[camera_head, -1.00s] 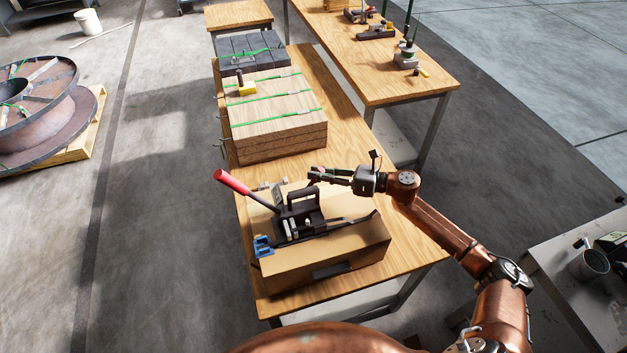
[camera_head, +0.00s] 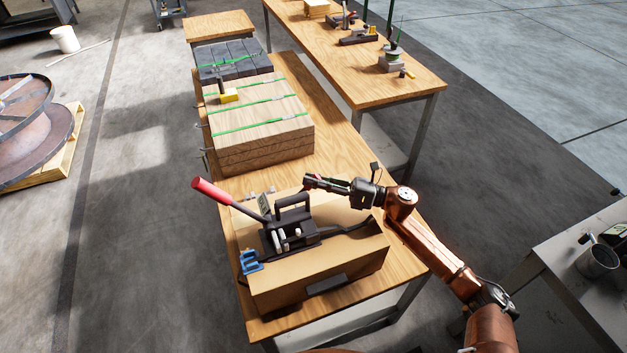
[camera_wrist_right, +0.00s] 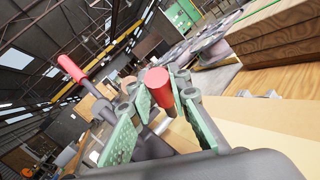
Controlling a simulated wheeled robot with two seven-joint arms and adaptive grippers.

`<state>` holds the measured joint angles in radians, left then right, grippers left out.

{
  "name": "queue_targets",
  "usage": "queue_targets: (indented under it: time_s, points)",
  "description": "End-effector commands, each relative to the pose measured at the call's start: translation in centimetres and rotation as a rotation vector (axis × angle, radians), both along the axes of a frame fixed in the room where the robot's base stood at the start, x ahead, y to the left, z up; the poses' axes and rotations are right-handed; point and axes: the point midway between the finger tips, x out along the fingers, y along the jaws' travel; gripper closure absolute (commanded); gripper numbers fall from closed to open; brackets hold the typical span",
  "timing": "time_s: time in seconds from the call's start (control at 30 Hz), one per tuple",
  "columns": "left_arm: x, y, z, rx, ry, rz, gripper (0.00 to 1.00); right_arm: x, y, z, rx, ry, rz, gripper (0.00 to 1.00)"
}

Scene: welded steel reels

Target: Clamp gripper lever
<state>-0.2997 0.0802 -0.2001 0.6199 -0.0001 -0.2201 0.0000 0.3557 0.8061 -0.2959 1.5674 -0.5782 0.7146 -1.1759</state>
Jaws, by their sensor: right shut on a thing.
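A dark strapping tool (camera_head: 290,231) with a black loop handle sits on a cardboard box (camera_head: 330,268) on the wooden bench. Its long lever ends in a red grip (camera_head: 212,190) raised up to the left, which also shows in the right wrist view (camera_wrist_right: 73,69). My right gripper (camera_head: 311,182) is above the tool's far right side. In the right wrist view its green-padded fingers are shut on a short red cylindrical grip (camera_wrist_right: 158,86). What the grip joins onto is hidden behind the gripper. My left gripper is out of view.
A blue part (camera_head: 250,262) sits at the box's left edge. A strapped wood stack (camera_head: 262,135) stands behind the box, with a yellow-based tool (camera_head: 228,96) on top. A second bench (camera_head: 420,90) stands back right; a grey table (camera_head: 590,265) stands at right.

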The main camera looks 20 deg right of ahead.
Motion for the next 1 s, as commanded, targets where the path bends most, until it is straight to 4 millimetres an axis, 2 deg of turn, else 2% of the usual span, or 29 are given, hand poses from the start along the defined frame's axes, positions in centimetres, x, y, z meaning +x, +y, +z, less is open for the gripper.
queue_targets:
  time_s: [0.1,0.13,0.27,0.53,0.67,1.0]
  points:
    - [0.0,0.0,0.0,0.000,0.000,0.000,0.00,0.1,-0.1,0.1,0.001,0.000,-0.003,1.00]
    - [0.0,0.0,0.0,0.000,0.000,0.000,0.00,0.1,-0.1,0.1,0.000,-0.001,-0.003,0.82]
    - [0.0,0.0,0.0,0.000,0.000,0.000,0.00,0.1,-0.1,0.1,0.000,-0.001,-0.001,0.74]
    - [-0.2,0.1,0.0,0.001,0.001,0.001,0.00,0.0,-0.1,0.0,-0.001,-0.001,-0.001,0.74]
    - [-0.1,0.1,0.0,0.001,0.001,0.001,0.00,-0.5,-1.0,-0.2,-0.002,0.001,-0.002,0.74]
    - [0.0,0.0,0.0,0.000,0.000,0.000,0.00,-4.0,-6.7,-1.0,-0.001,0.002,-0.003,0.74]
